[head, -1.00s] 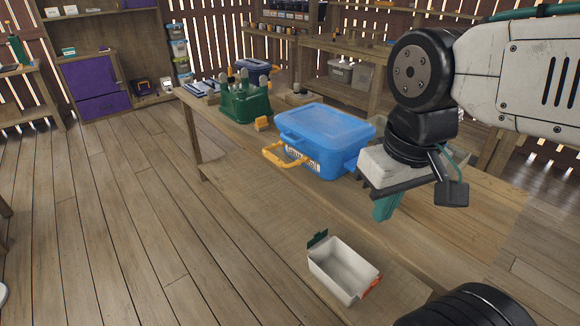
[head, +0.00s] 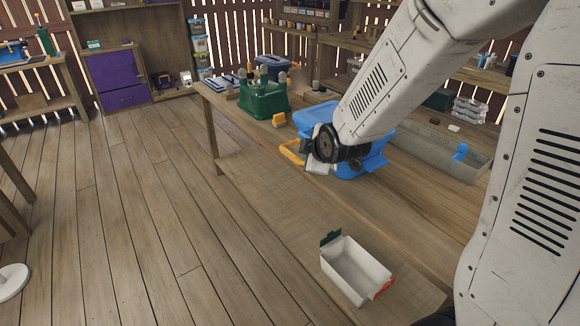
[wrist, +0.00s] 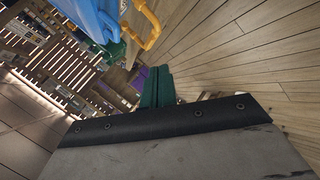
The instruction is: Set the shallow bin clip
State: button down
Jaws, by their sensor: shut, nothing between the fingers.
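A blue lidded bin (head: 372,160) stands on the workbench, partly hidden behind my arm. A yellow clip or bail (head: 291,150) sticks out from its front left, swung away from the wall. In the wrist view the bin (wrist: 95,14) is at the upper left and the yellow piece (wrist: 149,28) hangs beside it at the top. My gripper's green fingers (wrist: 157,84) are shut and empty in the wrist view, apart from the yellow piece. In the head view my arm hides the fingers. I cannot tell how far they are from the bin.
An open white box (head: 357,270) with green and red end pieces sits on the lower board in front. A long grey tray (head: 425,150) lies right.

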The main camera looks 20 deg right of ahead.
jog(key=w+a+f+n+t+y, duration=0.1)
jog(key=w+f+n+t, duration=0.2)
jog(key=f+n, duration=0.3)
jog(key=w+a+f+n+t+y, duration=0.1)
jog(key=w+a+f+n+t, duration=0.15)
jog(key=f+n+t, duration=0.35)
jog(key=s+f, duration=0.1)
jog(key=s+f+n, duration=0.1)
jog(key=f, duration=0.1)
jog(key=s+f+n, duration=0.1)
jog(key=f, duration=0.1)
jog(key=shift+d, duration=0.35)
jog(key=shift+w, duration=0.1)
jog(key=w+d+r, duration=0.1)
jog(key=w+r, duration=0.3)
jog(key=w, duration=0.6)
jog(key=shift+w+d+r, duration=0.2)
jog(key=shift+w+d, duration=0.1)
jog(key=shift+w, duration=0.05)
